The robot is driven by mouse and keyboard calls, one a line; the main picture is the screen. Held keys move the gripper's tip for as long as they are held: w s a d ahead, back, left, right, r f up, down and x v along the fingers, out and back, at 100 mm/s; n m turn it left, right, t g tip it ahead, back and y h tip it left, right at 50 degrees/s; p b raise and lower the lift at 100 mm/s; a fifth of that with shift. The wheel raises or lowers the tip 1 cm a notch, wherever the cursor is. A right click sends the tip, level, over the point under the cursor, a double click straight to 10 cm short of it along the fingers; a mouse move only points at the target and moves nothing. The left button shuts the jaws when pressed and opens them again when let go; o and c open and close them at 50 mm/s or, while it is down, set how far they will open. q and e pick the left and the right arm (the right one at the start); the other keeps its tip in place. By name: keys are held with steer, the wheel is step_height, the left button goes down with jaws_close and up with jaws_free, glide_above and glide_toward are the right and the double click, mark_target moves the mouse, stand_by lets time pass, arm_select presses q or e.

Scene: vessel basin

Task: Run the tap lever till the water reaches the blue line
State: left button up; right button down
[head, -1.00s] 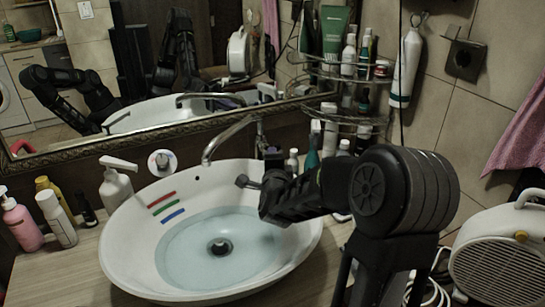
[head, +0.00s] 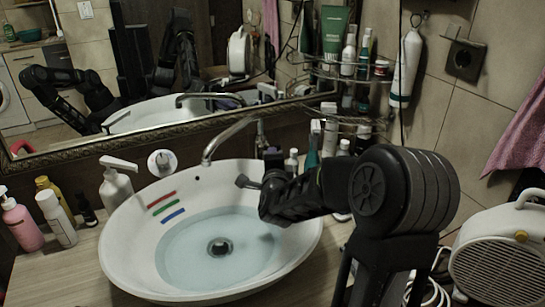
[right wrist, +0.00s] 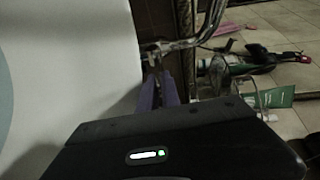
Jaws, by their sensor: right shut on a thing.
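The white oval basin (head: 118,250) holds clear water (head: 185,262) over its drain. Red, green and blue lines run along its inner left wall; the blue line (head: 174,215) is the lowest. The water's edge lies close to the blue line, seemingly just under it. The chrome tap (head: 232,137) arches over the basin; no stream shows clearly at its spout. My left gripper is not seen directly.
A soap dispenser (head: 116,187) and several bottles stand left of the basin. A corner rack (head: 345,77) with toiletries is behind my right arm. A white heater (head: 500,257) stands at the right. A framed mirror (head: 90,95) spans the back wall.

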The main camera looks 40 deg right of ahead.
steer(key=shift+r+p, duration=0.3)
steer(key=shift+p, duration=0.15)
steer(key=shift+w+r+g+y+p, duration=0.1)
steer(key=shift+r+g+y+p, duration=0.35)
steer(key=shift+p, duration=0.75)
steer(key=shift+d+g, duration=0.1)
steer(key=shift+g, duration=0.15)
steer(key=shift+f, duration=0.15)
steer(key=c, duration=1.8)
jaws_free()
steer(key=shift+c, duration=0.2)
steer(key=v, duration=0.7)
steer(key=shift+s+a, duration=0.25)
steer(key=shift+a, duration=0.05)
